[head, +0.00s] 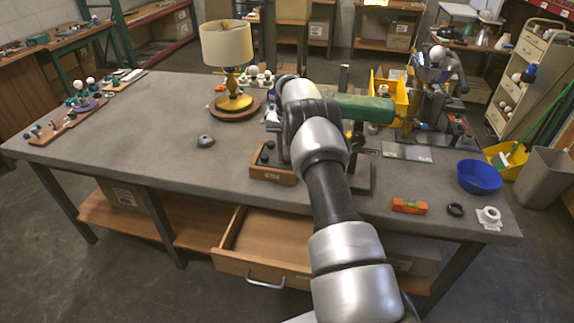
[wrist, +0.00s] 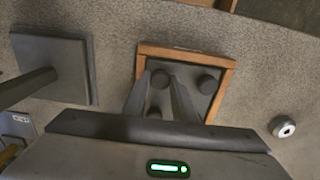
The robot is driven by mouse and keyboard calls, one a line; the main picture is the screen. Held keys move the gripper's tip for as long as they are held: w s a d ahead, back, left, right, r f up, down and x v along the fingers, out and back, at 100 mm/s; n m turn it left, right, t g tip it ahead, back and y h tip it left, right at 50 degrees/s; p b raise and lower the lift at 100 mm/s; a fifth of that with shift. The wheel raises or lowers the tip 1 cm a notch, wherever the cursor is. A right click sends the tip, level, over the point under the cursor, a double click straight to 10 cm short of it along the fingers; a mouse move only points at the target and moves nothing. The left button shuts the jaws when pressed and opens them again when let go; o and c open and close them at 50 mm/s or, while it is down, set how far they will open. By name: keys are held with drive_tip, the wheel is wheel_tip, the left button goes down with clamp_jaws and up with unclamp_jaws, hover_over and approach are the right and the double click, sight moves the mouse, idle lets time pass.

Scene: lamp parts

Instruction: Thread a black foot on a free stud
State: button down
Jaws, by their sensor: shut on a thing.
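My gripper (wrist: 163,78) points down over a small wooden-rimmed tray (wrist: 228,78) in the wrist view. Its two fingers are shut on a black foot (wrist: 160,80); I cannot tell whether that foot is clear of the tray floor. Another round black foot (wrist: 208,84) lies in the tray beside the fingers, and one more shows partly below them. In the head view the tray (head: 273,176) stands near the table's front edge, and my arm hides the gripper. No free stud can be clearly made out.
A grey round piece (head: 206,141) lies left of the tray. A stand with a dark base plate (wrist: 75,70) and a green horizontal part (head: 352,107) are close to my arm. A lamp (head: 228,50) stands behind. A drawer (head: 262,262) hangs open below.

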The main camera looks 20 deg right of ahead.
drive_tip(key=shift+s+f, duration=0.1)
drive_tip(key=shift+f, duration=0.15)
drive_tip(key=shift+f+m+b, duration=0.1)
drive_tip(key=shift+m+b, duration=0.3)
drive_tip(key=shift+m, duration=0.8)
drive_tip(key=m, duration=0.4)
drive_tip(key=shift+s, duration=0.1)
drive_tip(key=shift+m, duration=0.3)
